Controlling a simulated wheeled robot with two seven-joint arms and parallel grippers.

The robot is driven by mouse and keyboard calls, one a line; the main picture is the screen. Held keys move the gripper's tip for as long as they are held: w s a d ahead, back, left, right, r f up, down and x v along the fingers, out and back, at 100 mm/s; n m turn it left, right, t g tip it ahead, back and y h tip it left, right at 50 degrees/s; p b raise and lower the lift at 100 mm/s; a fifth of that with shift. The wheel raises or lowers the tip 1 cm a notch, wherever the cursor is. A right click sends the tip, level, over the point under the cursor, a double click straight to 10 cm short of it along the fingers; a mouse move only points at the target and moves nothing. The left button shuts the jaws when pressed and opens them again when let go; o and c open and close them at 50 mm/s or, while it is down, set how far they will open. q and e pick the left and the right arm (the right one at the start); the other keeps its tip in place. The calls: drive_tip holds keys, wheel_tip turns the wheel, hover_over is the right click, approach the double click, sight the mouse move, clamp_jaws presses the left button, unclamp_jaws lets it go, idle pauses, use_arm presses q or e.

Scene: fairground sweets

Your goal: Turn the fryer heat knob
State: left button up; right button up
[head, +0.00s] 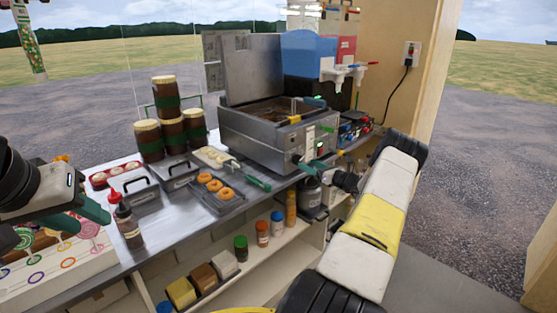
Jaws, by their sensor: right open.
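The steel fryer (250,138) stands on the counter with its lid raised and dark oil inside. Its front panel has a pale label strip and a small green light near the right end. A small dark round part, which looks like the heat knob (296,158), sits low on that panel; its setting is too small to read. My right gripper (306,165) is open, its green fingers at the panel right beside the knob; I cannot tell if they touch it. My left gripper (85,213) is at the left edge, partly cut off, over the counter's near end; its jaw opening is unclear.
A tray of doughnuts (216,193) and a green-handled tool (252,178) lie left of the fryer. Sauce bottles (129,226) and stacked brown jars (166,103) stand further left. Drink dispensers (309,54) rise behind. A shelf below holds several jars.

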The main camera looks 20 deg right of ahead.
sight(297, 160)
drive_tip(key=x, duration=0.5)
clamp_jaws()
drive_tip(key=c, duration=1.4)
unclamp_jaws()
drive_tip(key=shift+o, duration=0.2)
drive_tip(key=shift+n, duration=4.4)
